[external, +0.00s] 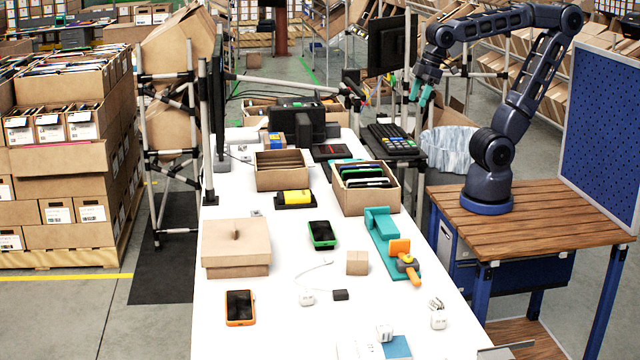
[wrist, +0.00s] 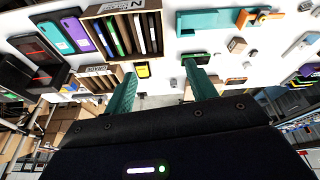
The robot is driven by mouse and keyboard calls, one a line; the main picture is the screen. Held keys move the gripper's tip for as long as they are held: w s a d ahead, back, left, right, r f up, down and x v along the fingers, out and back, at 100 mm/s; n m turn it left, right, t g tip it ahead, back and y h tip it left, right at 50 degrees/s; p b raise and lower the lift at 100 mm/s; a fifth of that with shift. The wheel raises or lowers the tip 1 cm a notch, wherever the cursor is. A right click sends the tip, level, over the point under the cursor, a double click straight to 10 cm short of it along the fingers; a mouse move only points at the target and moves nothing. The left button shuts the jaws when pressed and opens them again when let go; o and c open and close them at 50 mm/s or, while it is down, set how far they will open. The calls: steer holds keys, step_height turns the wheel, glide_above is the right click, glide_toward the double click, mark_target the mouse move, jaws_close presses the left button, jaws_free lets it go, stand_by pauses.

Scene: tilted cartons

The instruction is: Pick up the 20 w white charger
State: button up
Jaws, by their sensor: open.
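Several small white charger blocks are on the white table in the external view. One (external: 306,298) lies beside a white cable, another (external: 384,333) stands near the front by a blue square, and a third (external: 438,320) with metal prongs sits at the front right. Their print is too small to read, so I cannot tell which is the 20 W one. My gripper (external: 420,92) is raised beyond the table's right side, far from the chargers. In the wrist view my gripper (wrist: 160,88) has its teal fingers spread apart with nothing between them.
The table (external: 225,320) also holds a lidded carton (external: 236,248), an open carton of phones (external: 367,206), a green phone (external: 322,235), an orange phone (external: 240,307), a small brown box (external: 357,263) and a teal fixture with an orange tool (external: 405,262). A keypad (external: 393,140) stands near my gripper.

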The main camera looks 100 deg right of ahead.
steer(key=w+a+r+n+g, duration=0.25)
steer(key=w+a+n, duration=0.35)
steer(key=w+a, duration=1.45)
steer(key=w+a+f+n+g+h, duration=0.15)
steer(key=a+f, duration=0.25)
steer(key=a, duration=0.7)
steer(key=w+a+f+n+h, duration=0.1)
steer(key=a+f+n, duration=0.3)
steer(key=a, duration=0.7)
steer(key=n+h, duration=0.2)
steer(key=n, duration=0.2)
glide_toward(440, 315)
steer(key=x, duration=0.5)
steer(key=shift+s, duration=0.3)
steer(key=shift+w+x, duration=0.15)
steer(key=shift+x, duration=1.15)
steer(key=shift+w+x, duration=0.1)
steer(key=shift+x, duration=1.2)
